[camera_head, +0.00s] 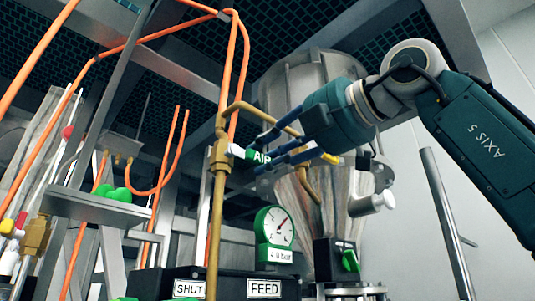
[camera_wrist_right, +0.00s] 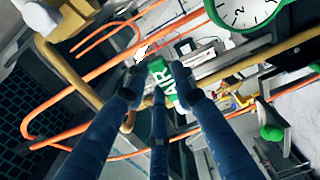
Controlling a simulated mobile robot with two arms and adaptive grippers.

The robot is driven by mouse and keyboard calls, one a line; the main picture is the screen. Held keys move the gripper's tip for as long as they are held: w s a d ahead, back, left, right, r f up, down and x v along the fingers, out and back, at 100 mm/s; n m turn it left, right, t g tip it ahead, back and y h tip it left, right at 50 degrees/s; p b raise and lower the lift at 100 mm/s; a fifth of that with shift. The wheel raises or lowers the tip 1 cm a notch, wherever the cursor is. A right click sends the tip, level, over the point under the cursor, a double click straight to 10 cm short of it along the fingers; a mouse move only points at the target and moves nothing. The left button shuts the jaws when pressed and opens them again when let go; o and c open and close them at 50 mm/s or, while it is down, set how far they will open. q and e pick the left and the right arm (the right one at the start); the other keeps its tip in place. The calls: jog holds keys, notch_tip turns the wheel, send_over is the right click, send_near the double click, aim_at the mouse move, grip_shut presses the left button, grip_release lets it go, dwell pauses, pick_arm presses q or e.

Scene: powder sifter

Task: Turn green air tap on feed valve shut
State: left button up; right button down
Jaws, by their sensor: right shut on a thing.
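The green air tap (camera_head: 253,154), lettered AIR, sits beside a brass fitting (camera_head: 220,155) on an upright brass pipe. Its handle lies roughly sideways in the head view, with a white end at the left. My right gripper (camera_head: 266,154) reaches in from the right, its blue fingers shut around the tap above and below. In the right wrist view the green tap (camera_wrist_right: 162,79) shows between the fingertips (camera_wrist_right: 158,90) of my gripper. The fingers hide part of the tap. Labels reading SHUT (camera_head: 188,289) and FEED (camera_head: 264,289) are on the dark box below. My left gripper is not in view.
A green round gauge (camera_head: 275,226) with a 4.0 bar plate stands just below the tap. A steel hopper (camera_head: 308,85) is behind my gripper. A green knob (camera_head: 349,261) is at lower right. Orange hoses (camera_head: 242,60) run close by on the left.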

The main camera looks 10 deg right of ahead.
jog(key=c, duration=1.4)
grip_release()
jog(key=shift+d, duration=0.1)
jog(key=v, duration=1.2)
